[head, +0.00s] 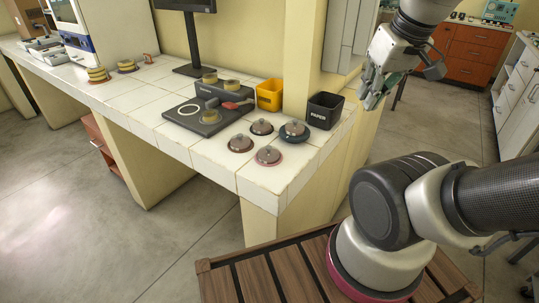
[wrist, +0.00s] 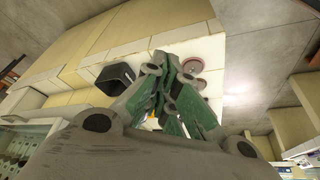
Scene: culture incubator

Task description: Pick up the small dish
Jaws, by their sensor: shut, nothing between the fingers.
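Several round lidded dishes with knobs stand near the front corner of the white tiled counter (head: 140,105). They are a brown dish (head: 240,143), a dark dish (head: 262,127), a dark-rimmed dish (head: 294,131) and a pinkish dish (head: 268,156). I cannot tell which one is the small dish. My gripper (head: 372,98) is in the air to the right of the counter, apart from the dishes. In the wrist view its green-padded fingers (wrist: 168,62) are closed together and empty. A reddish dish (wrist: 190,65) shows partly behind the fingers there.
A black bin (head: 325,111), also in the wrist view (wrist: 115,78), and a yellow bin (head: 270,94) stand behind the dishes. A cream pillar (head: 318,50) rises beside them. A dark plate device (head: 208,115) and a monitor (head: 187,8) stand left.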

